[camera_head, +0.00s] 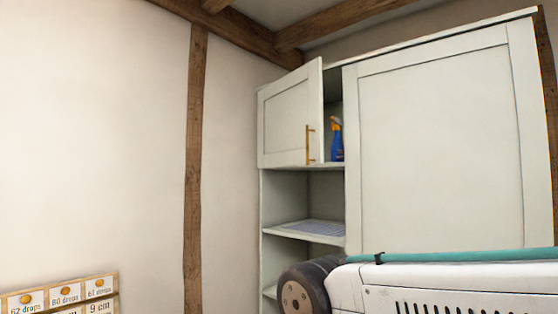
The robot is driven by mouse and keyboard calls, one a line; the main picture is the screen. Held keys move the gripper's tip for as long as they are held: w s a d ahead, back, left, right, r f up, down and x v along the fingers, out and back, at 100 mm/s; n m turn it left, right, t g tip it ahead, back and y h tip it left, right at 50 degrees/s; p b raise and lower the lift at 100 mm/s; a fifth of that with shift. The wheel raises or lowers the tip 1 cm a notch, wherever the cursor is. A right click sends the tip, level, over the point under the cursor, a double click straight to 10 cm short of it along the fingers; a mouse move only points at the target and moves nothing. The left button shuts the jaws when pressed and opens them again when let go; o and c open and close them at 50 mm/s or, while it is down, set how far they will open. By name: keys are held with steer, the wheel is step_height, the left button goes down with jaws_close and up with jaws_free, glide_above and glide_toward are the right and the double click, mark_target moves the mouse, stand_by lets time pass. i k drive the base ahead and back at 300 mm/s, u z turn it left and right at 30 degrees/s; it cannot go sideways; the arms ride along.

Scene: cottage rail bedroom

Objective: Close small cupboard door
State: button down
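The small cupboard door (287,122) is pale grey-green with a framed panel, at the upper left of a tall cupboard. It stands partly open, with its right edge swung outward. A vertical brass-coloured handle (308,144) sits near that free edge. Through the gap I see a blue spray bottle (337,141) with an orange-yellow head, inside on the compartment floor. The left part of the compartment is hidden behind the door. My gripper is not in view, so I cannot tell its place relative to the door.
Open shelves lie below the door, one (310,231) with flat papers on it. A large shut panel (440,145) stands to the right. A wooden post (195,170) runs up the left wall. A labelled board (62,297) is at lower left.

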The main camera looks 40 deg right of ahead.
mark_target(291, 121)
steer(key=u, duration=0.2)
steer(key=i, duration=0.65)
steer(key=z, duration=0.5)
steer(key=i, duration=0.65)
steer(key=z, duration=0.55)
